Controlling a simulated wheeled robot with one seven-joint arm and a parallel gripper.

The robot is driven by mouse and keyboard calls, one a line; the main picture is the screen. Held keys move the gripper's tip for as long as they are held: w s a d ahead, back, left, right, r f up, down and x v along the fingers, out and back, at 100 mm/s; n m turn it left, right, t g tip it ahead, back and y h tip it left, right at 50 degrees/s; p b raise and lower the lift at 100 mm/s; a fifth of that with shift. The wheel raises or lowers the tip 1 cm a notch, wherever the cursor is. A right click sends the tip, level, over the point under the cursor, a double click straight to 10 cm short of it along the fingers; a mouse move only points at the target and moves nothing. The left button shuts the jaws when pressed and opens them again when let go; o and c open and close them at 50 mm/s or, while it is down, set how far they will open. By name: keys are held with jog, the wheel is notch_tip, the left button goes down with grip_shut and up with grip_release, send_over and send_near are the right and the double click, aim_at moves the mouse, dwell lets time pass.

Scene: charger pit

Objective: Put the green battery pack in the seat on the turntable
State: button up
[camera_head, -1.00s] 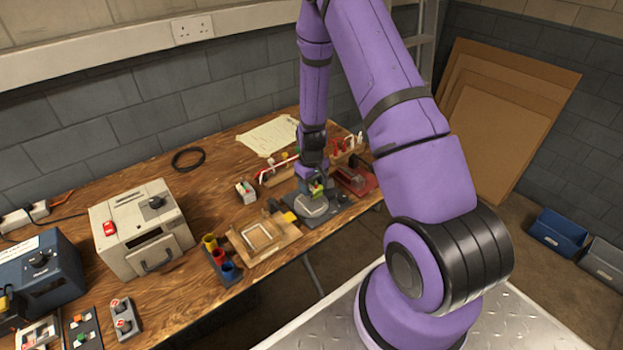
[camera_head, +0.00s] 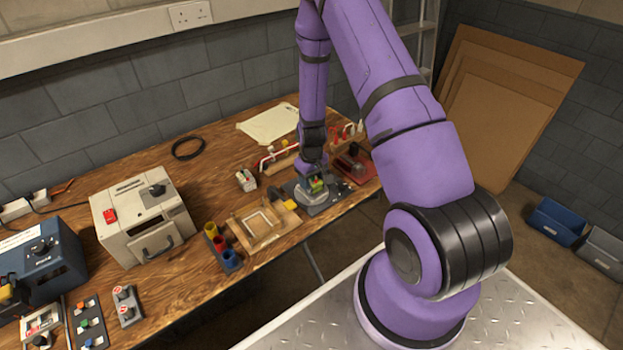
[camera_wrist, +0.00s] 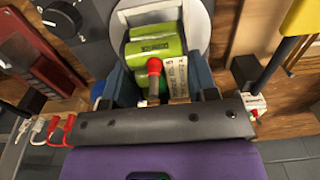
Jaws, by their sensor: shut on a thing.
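The green battery pack (camera_wrist: 153,47) sits between the two dark fingers of my gripper (camera_wrist: 160,82) in the wrist view. A red cap and a pale printed label show at its near end. My gripper is shut on the pack. The round grey turntable (camera_wrist: 197,30) lies under and around the pack. In the head view the pack (camera_head: 318,186) shows as a small green patch at my gripper (camera_head: 316,181), over the turntable (camera_head: 308,196). The seat is mostly hidden by the pack and fingers; I cannot tell whether the pack touches its floor.
A wooden tray (camera_head: 239,229) and coloured cups (camera_head: 230,260) stand left of the turntable. A red device (camera_head: 357,169) is close on its right. A small grey block (camera_head: 246,180) and a rack with red-and-white items (camera_head: 345,140) stand behind. A beige box (camera_head: 124,213) is further left.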

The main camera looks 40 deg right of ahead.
jog(key=shift+f, duration=0.7)
dwell(0.9)
jog(key=o, duration=1.3)
jog(key=shift+c, duration=0.2)
jog(key=shift+r, duration=3.55)
